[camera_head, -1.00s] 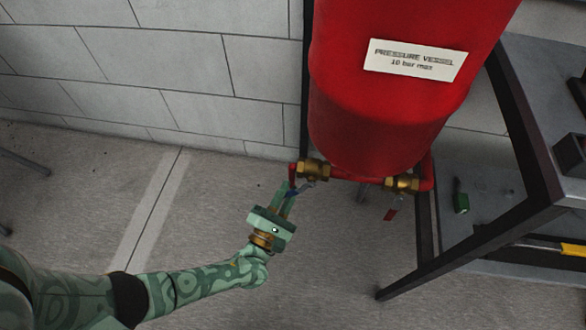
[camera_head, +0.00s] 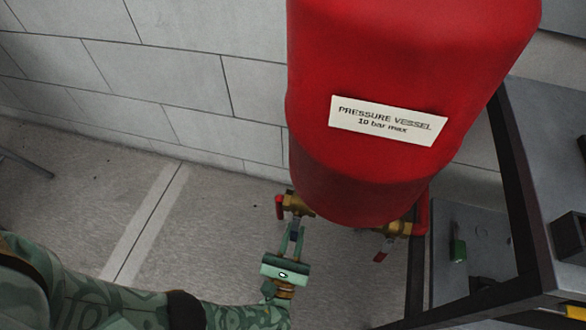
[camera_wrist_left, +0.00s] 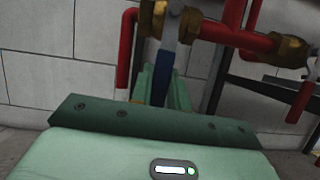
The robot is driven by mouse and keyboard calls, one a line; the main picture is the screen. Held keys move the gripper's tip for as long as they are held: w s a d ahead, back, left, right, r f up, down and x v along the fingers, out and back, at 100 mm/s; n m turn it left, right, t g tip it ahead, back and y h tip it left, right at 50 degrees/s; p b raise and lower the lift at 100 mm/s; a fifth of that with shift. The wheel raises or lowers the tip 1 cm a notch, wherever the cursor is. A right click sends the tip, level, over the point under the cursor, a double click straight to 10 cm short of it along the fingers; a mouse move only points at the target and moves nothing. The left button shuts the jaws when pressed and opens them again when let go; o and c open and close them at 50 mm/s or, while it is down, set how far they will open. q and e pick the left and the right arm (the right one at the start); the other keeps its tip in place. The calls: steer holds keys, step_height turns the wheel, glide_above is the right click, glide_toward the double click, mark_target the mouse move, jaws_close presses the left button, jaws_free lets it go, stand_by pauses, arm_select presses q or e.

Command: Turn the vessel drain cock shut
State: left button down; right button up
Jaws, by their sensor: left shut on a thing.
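The drain cock (camera_head: 294,203) is a brass valve under the left side of the red pressure vessel (camera_head: 370,165). It also shows at the top of the left wrist view (camera_wrist_left: 172,18). Its lever, with a blue sleeve (camera_wrist_left: 164,66), points down toward my gripper, across the line of the brass body. My left gripper (camera_head: 293,233) is below the cock and shut on this lever, one finger on each side. The fingers and palm hide the lever's lower end. My right gripper is not in view.
A second brass valve (camera_head: 396,228) with a red lever (camera_head: 381,256) is to the right. A red outlet pipe (camera_wrist_left: 127,48) hangs left of the cock. A dark-framed stand (camera_head: 520,195) is at the right.

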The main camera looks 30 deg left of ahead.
arm_select(q)
steer(key=shift+d+n, duration=0.2)
steer(key=shift+n, duration=0.2)
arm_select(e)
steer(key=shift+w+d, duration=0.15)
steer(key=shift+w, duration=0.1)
arm_select(q)
steer(key=c, duration=1.3)
jaws_free()
steer(key=shift+c, duration=0.2)
